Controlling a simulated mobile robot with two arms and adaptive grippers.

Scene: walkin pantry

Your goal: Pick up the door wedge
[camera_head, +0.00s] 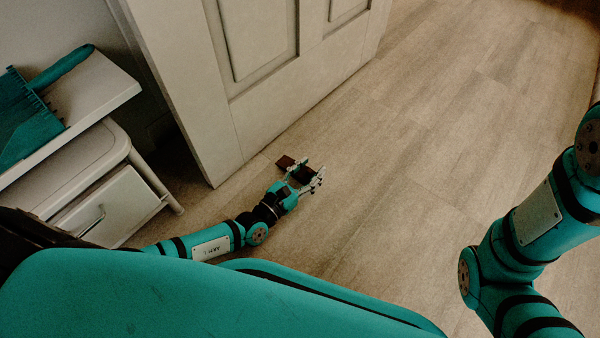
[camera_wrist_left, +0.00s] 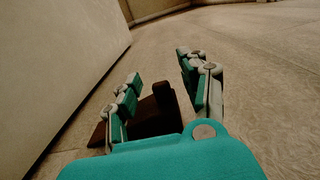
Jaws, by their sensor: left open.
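The dark brown door wedge (camera_head: 285,161) lies on the floor near the lower edge of the open door. In the left wrist view the wedge (camera_wrist_left: 162,100) sits between the two finger sets, with a raised block at its far end and a flat part reaching out past the left finger. My left gripper (camera_head: 311,175) is low at the floor, open, with its fingers on either side of the wedge; the gripper also shows in the wrist view (camera_wrist_left: 160,82). Its palm hides the near part of the wedge. I cannot tell if a finger touches it. My right gripper is out of view.
A pale panelled door (camera_head: 235,110) stands just beyond the wedge. The wooden floor (camera_head: 450,120) to the right is clear.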

